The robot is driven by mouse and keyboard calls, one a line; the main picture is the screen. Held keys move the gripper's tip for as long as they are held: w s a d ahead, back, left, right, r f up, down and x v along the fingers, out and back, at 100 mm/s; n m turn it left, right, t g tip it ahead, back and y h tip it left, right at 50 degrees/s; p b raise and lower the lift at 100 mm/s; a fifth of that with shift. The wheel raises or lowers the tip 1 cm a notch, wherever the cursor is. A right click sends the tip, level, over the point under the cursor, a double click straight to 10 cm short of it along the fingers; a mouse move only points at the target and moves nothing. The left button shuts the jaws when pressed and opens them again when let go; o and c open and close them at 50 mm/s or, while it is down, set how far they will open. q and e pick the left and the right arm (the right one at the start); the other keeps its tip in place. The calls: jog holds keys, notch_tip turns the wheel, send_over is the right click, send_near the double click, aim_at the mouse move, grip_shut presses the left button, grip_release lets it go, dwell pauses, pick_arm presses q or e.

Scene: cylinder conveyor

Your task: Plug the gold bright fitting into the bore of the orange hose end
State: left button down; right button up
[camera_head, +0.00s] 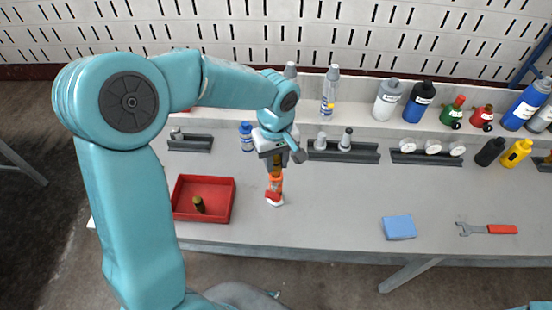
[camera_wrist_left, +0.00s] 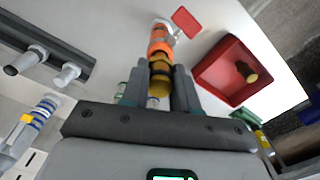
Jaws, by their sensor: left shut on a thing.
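My left gripper (camera_head: 276,166) points down over the bench and is shut on a gold bright fitting (camera_head: 277,168). In the left wrist view, the fitting (camera_wrist_left: 159,80) sits between the two fingers (camera_wrist_left: 160,92). The orange hose end (camera_head: 275,184) stands directly below the fitting on a pale holder. In the left wrist view, the orange hose end (camera_wrist_left: 159,47) is in line with the fitting, and the two appear to meet. I cannot tell how deep the fitting sits in the bore, as the bore is hidden. My right gripper is not in view.
A red tray (camera_head: 205,217) left of the hose end holds a darker gold fitting (camera_head: 198,204). Racks with white-grey pieces (camera_head: 343,155) and bottles (camera_head: 387,100) line the back.

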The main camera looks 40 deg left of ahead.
aim_at(276, 159)
pick_arm(q)
jog(key=shift+f+b, duration=0.95)
jog(key=shift+f, duration=0.15)
jog(key=c, duration=0.8)
grip_release()
notch_tip(276, 159, up, 16)
jog(key=shift+r+p, duration=0.15)
jog(key=shift+p, duration=0.4)
